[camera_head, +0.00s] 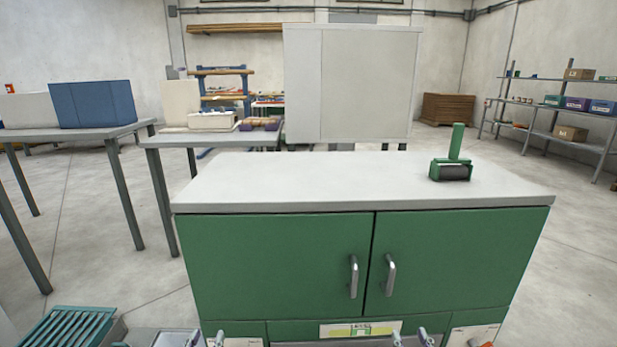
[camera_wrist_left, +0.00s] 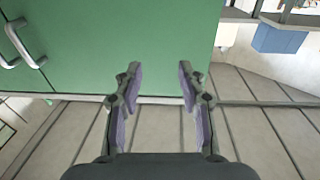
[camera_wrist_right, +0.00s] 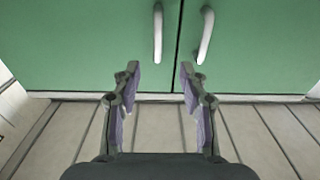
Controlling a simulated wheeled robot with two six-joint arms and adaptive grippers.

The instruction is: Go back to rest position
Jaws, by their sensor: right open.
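My left gripper (camera_head: 206,340) shows only as fingertips at the bottom edge of the head view. In the left wrist view its fingers (camera_wrist_left: 160,78) are spread apart with nothing between them, in front of the green cabinet. My right gripper (camera_head: 411,340) also shows only its tips at the bottom edge of the head view, farther right. In the right wrist view its fingers (camera_wrist_right: 160,78) are open and empty, pointing towards the cabinet doors. Most of both arms is out of the head view.
A green cabinet (camera_head: 275,262) with two handled doors and a grey top (camera_head: 330,180) stands ahead. A green roller-like tool (camera_head: 455,170) is on its top at the right. A slatted green crate (camera_head: 70,328) is at lower left. Tables stand at left, shelves at right.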

